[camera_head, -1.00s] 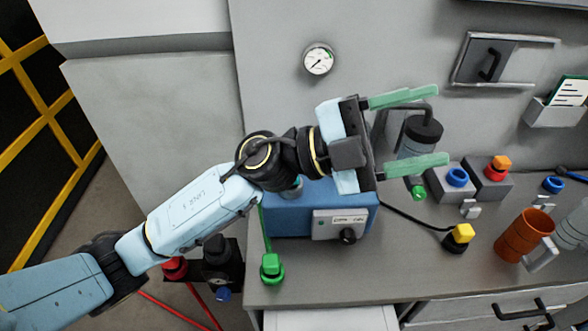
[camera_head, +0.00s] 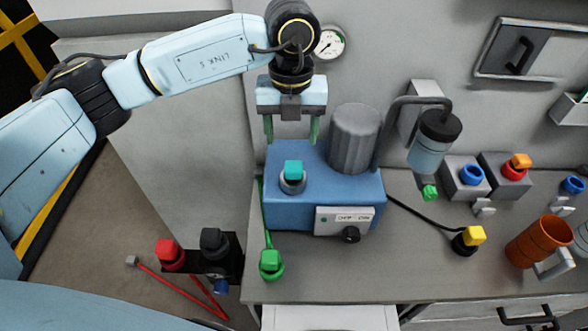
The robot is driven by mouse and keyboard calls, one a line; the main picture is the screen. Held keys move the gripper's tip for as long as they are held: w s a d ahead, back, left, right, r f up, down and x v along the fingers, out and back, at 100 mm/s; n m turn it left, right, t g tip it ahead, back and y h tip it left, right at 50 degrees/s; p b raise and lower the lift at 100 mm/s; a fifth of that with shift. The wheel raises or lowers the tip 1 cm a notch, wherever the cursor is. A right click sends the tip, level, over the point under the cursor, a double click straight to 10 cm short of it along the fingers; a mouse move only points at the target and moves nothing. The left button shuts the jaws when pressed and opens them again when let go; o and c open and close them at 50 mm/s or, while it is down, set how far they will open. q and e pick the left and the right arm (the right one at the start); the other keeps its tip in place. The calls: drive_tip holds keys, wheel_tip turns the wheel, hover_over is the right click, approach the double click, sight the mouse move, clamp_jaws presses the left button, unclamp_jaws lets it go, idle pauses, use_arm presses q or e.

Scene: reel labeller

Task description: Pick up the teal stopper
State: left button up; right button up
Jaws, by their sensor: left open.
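The teal stopper (camera_head: 293,170) sits in a round grey collar on top of the blue machine (camera_head: 290,212), near its left front. My left gripper (camera_head: 292,138) points down above and behind the stopper in the picture. Its two green fingers are apart and nothing is between them. The stopper shows just below the fingers in the picture, not touching them as far as I can see. My right gripper is not in view.
A grey ribbed cylinder (camera_head: 354,138) stands on the machine to the right of the stopper. A bottle (camera_head: 433,140) with a black cap stands further right.

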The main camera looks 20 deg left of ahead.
use_arm(q)
hover_over(294, 165)
drive_tip(key=f, duration=0.4)
drive_tip(key=shift+s+a+f, duration=0.15)
drive_tip(key=shift+a+f, duration=0.05)
drive_tip(key=shift+f, duration=0.05)
drive_tip(key=shift+d+f+p, duration=0.15)
drive_tip(key=shift+f+p, duration=0.8)
drive_tip(key=shift+f, duration=1.7)
drive_tip(key=c, duration=1.2)
